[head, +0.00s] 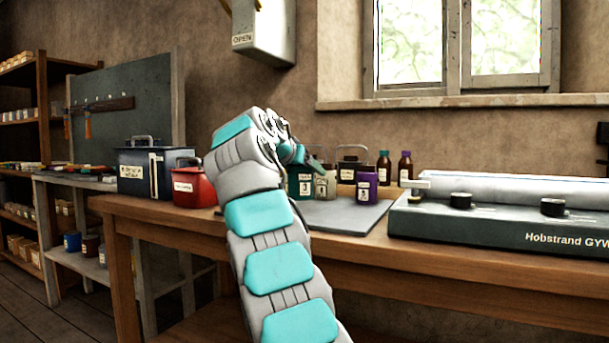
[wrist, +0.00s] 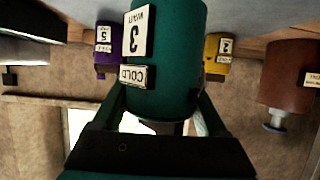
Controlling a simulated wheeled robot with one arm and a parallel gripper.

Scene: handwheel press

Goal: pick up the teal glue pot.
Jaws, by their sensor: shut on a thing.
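The teal glue pot (wrist: 172,60) fills the middle of the wrist view, which shows it upside down. It has a label "3 WAIT" and a smaller "COLD" tag. My gripper (wrist: 160,108) is shut on it, with one finger on each side near its top. In the head view the teal pot (head: 292,184) shows partly behind my arm, next to a cream pot (head: 326,184).
A purple pot (head: 367,187) and two brown bottles stand nearby to the right. The wrist view shows a yellow pot (wrist: 217,52) and a red-brown pot (wrist: 290,75). A red pot (head: 193,188) and dark box (head: 140,172) stand left. A grey machine (head: 500,222) occupies the bench's right.

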